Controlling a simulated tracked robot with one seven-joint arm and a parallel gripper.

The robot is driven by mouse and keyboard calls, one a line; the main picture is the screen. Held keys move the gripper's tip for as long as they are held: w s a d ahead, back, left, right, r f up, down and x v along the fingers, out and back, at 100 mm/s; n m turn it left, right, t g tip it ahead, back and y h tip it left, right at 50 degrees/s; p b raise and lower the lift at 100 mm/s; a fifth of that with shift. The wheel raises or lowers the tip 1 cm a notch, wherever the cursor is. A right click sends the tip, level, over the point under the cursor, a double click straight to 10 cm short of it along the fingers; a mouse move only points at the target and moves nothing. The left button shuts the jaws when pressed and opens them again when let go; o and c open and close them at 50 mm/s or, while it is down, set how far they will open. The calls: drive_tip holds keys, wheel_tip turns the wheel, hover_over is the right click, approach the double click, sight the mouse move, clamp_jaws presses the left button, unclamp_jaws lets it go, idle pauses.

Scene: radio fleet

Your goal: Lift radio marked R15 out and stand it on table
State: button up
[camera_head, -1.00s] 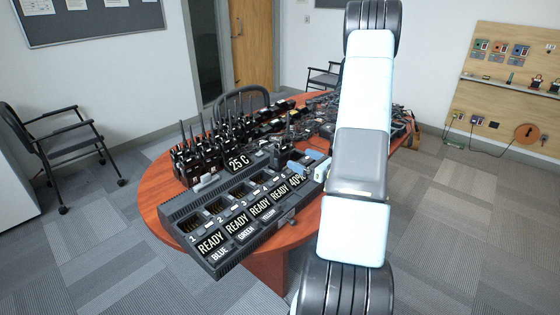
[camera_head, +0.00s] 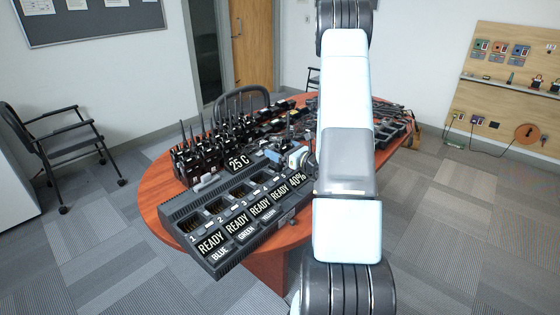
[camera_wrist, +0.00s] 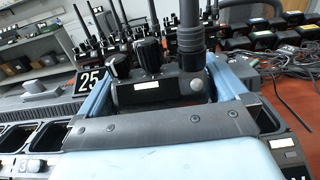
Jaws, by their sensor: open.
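A dark radio (camera_wrist: 165,92) with knobs and a thick antenna sits at the charger in the wrist view, a blank-looking white label on its top. I cannot read R15 on it. My gripper (camera_wrist: 168,78) is open, one blue finger on each side of the radio. I cannot tell whether either finger touches it. In the head view my gripper (camera_head: 297,157) is at the charger's right end, partly hidden by my arm. The long dark charger (camera_head: 228,262) has several empty numbered slots and READY displays; the rightmost display reads 40%. The red-brown table (camera_head: 151,205) carries it.
Several upright radios (camera_head: 195,157) with antennas crowd the table behind the charger. Cables and dark gear (camera_head: 390,125) cover the table's right part. A narrow bare strip shows at its left edge.

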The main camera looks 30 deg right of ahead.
drive_tip(key=c, duration=1.1)
drive_tip(key=shift+r, duration=0.1)
